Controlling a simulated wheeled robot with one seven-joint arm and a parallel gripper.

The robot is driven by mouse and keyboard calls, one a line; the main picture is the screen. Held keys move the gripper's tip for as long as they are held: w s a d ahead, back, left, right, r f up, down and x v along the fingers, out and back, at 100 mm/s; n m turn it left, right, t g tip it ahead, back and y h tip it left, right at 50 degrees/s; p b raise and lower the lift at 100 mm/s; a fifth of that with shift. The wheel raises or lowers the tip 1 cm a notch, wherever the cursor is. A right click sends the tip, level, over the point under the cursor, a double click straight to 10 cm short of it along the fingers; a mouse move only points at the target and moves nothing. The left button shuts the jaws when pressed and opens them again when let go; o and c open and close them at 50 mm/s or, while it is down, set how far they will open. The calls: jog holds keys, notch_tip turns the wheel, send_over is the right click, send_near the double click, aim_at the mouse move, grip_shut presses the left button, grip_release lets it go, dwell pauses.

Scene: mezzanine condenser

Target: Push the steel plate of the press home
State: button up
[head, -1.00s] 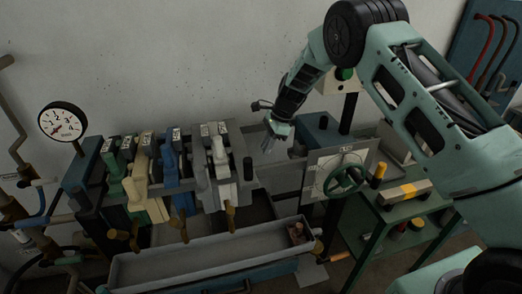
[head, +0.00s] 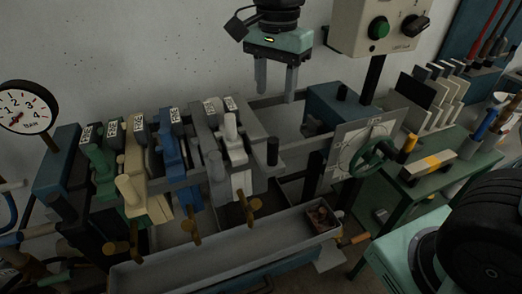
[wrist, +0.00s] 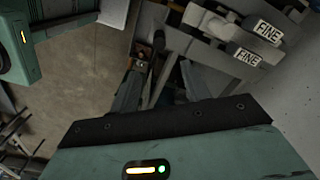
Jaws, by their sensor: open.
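The press holds a row of upright plates, green (head: 101,160), cream (head: 135,160), blue (head: 172,150) and pale grey (head: 234,150). At its right end is a bare grey plate, which I take as the steel plate (head: 254,128), with a dark upright knob (head: 273,151) at its front corner. My gripper (head: 277,85) points down, open and empty, above and behind that knob. In the wrist view the open fingers (wrist: 161,90) flank a dark, partly hidden upright shape. Plates labelled FINE (wrist: 247,57) lie to their right.
A long grey trough (head: 225,245) runs along the press front. A green handwheel (head: 374,157) on a pale panel and a blue block (head: 338,105) stand right of the plates. A control box (head: 380,25) hangs close right of my gripper. A gauge (head: 24,107) stands left.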

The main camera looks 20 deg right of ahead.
aim_at(273, 152)
notch_tip(273, 152, down, 17)
jog(key=p, duration=0.4)
jog(key=shift+s+f, duration=0.1)
jog(key=shift+f, duration=0.05)
jog(key=shift+c, duration=0.4)
